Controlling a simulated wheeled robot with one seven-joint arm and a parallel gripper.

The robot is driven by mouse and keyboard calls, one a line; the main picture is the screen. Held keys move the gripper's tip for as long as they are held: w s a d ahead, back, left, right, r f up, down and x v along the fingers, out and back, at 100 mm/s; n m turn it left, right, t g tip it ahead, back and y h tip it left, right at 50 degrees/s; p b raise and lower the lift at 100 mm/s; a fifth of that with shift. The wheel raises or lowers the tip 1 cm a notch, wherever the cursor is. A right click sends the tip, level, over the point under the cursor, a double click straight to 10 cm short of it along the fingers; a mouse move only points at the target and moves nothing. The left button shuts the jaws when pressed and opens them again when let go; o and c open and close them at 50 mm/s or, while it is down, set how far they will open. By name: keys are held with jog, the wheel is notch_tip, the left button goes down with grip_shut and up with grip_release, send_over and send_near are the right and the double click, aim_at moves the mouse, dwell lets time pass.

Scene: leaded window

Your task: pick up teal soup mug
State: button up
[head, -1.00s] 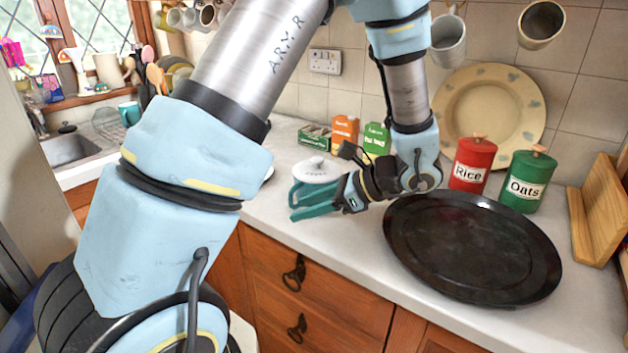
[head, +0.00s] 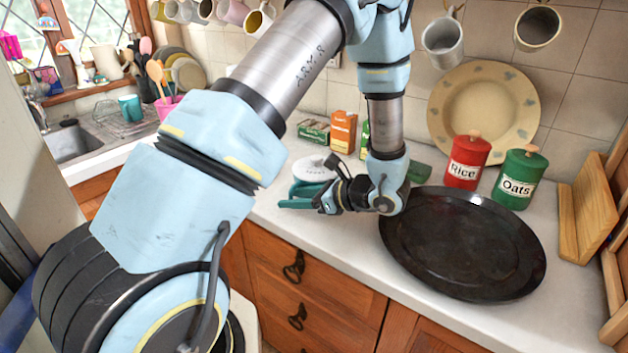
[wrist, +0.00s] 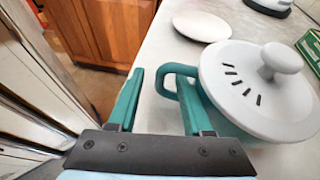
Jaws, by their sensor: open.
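The teal soup mug (wrist: 225,115) stands on the counter at the right of the wrist view. Its white lid (wrist: 262,85) has a round knob and dark slots, and its teal loop handle (wrist: 178,75) points toward my gripper. My gripper (wrist: 159,82) is open, its two teal fingers apart. The right finger overlaps the handle in this view; I cannot tell whether they touch.
A white plate (wrist: 202,26) lies past the mug. A large black round tray (head: 462,245) is on the counter right of my arm, with the red Rice tin (head: 467,162) and green Oats tin (head: 520,180) behind it. Food boxes (head: 342,132) stand behind the mug.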

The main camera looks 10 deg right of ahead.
jog(key=shift+w+a+f, duration=0.25)
jog(key=shift+a, duration=0.15)
grip_shut()
jog(key=shift+r, duration=0.1)
dwell(1.1)
